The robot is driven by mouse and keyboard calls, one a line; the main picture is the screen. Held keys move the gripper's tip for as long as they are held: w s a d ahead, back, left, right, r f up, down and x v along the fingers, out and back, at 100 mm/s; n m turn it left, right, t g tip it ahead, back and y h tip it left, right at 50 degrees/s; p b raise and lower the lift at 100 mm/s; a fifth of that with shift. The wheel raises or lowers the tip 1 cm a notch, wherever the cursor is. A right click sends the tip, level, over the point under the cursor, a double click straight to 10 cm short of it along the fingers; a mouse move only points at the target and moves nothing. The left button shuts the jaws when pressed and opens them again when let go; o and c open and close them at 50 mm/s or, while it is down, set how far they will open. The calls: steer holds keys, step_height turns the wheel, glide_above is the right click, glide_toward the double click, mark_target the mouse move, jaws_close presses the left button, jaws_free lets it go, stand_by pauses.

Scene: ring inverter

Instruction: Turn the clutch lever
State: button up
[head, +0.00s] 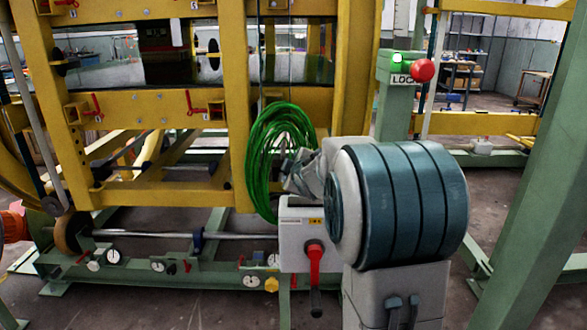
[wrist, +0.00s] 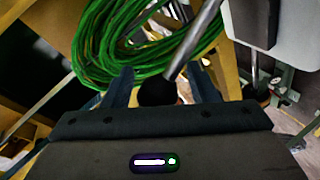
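A silver rod with a black knob (wrist: 157,92) shows in the wrist view, and it looks like the clutch lever. My gripper (wrist: 163,80) is open, with one finger on each side of the knob and small gaps showing. In the head view my arm's large blue-grey link hides most of my gripper, and this rod cannot be made out. There, a light grey box (head: 296,236) carries a red lever (head: 315,262) with a black grip hanging down. No label naming the clutch can be read.
A green hose coil (head: 270,160) hangs close by; it also fills the top of the wrist view (wrist: 110,40). A yellow frame (head: 100,190) stands behind. A green post (head: 395,105) with a red ball knob (head: 422,70) stands at right. Gauges line the low green rail.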

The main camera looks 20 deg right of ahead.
steer(key=shift+r, duration=0.1)
steer(key=p+v, duration=0.3)
steer(key=v, duration=1)
steer(key=shift+s, duration=0.45)
steer(key=shift+r, duration=0.15)
steer(key=s+a+r+m+g+p, duration=0.3)
steer(key=s+a+r+p, duration=0.1)
steer(key=s+p, duration=0.4)
steer(key=s+a+r+m+g+y+p, duration=0.1)
steer(key=s+a+r+m+g+p, duration=0.2)
steer(key=s+p, duration=0.5)
steer(key=s+a+r+m+g+y+p, duration=0.1)
steer(key=s+a+r+m+g+p, duration=0.3)
steer(key=s+p, duration=0.4)
steer(key=shift+a+r+m+g+p, duration=0.3)
steer(key=shift+r+m+g+p, duration=0.25)
steer(key=shift+r+p, duration=0.4)
steer(key=shift+s, duration=0.15)
